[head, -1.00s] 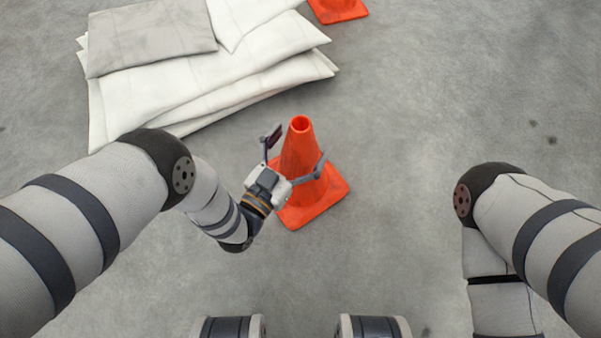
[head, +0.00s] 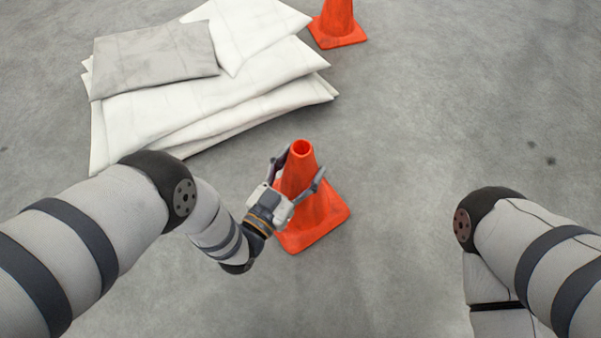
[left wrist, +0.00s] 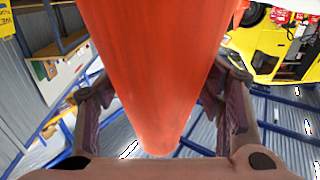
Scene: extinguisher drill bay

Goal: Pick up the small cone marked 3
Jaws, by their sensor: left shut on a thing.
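An orange cone (head: 318,212) stands upright on the grey floor in the middle of the head view. No number shows on the sides I can see. My left gripper (head: 299,178) is shut on the cone's upper part, with one finger on each side. In the left wrist view the cone (left wrist: 160,70) fills the middle between the two fingers (left wrist: 163,108). The cone's base appears to rest on the floor. My right arm shows at the right of the head view, but its gripper is out of view.
A second orange cone (head: 338,25) stands at the top of the head view. A stack of white and grey padded sacks (head: 200,95) lies at the upper left, behind the left arm. The floor to the right of the near cone is clear.

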